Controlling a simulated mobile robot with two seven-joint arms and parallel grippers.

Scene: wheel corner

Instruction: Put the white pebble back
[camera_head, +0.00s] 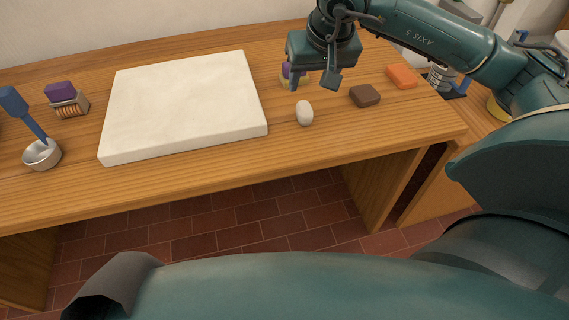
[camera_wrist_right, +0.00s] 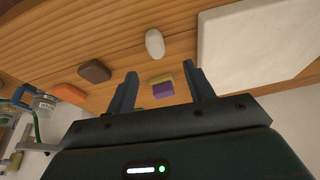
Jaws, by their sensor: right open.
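The white pebble (camera_head: 304,113) is a smooth egg-shaped stone on the wooden table, just right of the white slab. It also shows in the right wrist view (camera_wrist_right: 155,43), beyond the fingertips. My right gripper (camera_head: 315,82) is open and empty above the table, behind the pebble and not touching it. Its two fingers (camera_wrist_right: 162,72) stand apart in the wrist view. My left gripper is not in view.
A white slab (camera_head: 185,105) lies on the wooden table (camera_head: 200,168). A brown block (camera_head: 365,95) and an orange block (camera_head: 401,77) lie right of the pebble. A purple-and-yellow block (camera_wrist_right: 162,87) lies under my right gripper. A metal bowl (camera_head: 42,155) stands at left.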

